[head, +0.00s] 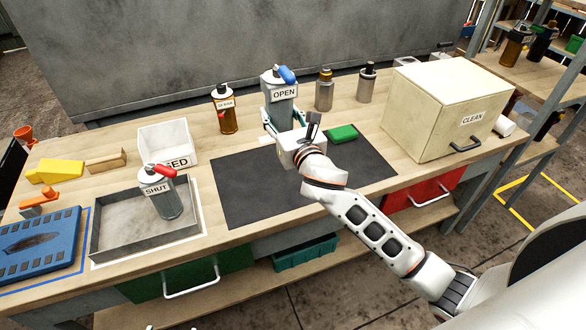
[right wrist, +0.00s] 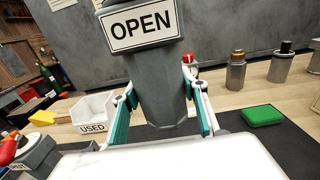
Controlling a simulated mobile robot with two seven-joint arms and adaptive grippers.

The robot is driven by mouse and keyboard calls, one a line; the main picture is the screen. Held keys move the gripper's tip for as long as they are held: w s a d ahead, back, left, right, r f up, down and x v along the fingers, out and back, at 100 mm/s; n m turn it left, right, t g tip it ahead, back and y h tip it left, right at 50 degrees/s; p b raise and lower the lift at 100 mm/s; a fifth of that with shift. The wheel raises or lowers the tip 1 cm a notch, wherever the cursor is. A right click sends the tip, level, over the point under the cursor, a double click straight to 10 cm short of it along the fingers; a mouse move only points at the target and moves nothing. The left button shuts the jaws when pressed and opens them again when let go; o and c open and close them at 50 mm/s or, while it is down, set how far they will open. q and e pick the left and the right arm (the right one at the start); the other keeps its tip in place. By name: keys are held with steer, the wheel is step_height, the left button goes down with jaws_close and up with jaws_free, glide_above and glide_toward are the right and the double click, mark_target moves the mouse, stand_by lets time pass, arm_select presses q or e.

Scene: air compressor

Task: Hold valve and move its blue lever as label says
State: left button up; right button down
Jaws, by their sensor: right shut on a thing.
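A grey valve body with an OPEN label (head: 281,105) is at the back middle of the bench, upright. Its blue lever (head: 287,75) is on top, pointing right and slightly toward me in the head view. In the right wrist view the grey body (right wrist: 160,85) fills the middle; its top and lever are out of frame. My right gripper (right wrist: 162,108) is shut on the body, one teal-padded finger on each side. The gripper hides the valve's base in the head view. A second valve (head: 163,194), labelled SHUT, with a red lever, stands in the grey tray. My left gripper is not in view.
A dark mat (head: 245,195) lies in front, with a green block (head: 342,133) on it. A bottle (head: 224,110) and two grey cylinders stand nearby. A white USED bin (head: 165,137) is left; a CLEAN box (head: 440,105) is right. The grey tray (head: 112,243) is front left.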

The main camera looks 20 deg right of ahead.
step_height(320, 180, down, 15)
steer(key=b, duration=0.5)
steer(key=shift+b, duration=0.3)
step_height(320, 180, down, 4)
steer(key=shift+s+r+b, duration=0.1)
steer(key=shift+r+b, duration=0.05)
steer(key=shift+b, duration=0.8)
steer(key=shift+f, duration=0.2)
steer(key=shift+r, duration=0.2)
steer(key=shift+f, duration=0.1)
steer(key=c, duration=1.2)
jaws_free()
steer(key=shift+f, duration=0.15)
steer(key=shift+o, duration=0.2)
steer(key=shift+s, duration=0.3)
steer(key=s, duration=1)
steer(key=shift+s+d, duration=0.15)
steer(key=shift+d, duration=0.05)
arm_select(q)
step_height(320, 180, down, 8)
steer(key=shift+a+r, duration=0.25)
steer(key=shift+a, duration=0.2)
arm_select(e)
steer(key=shift+s, duration=0.55)
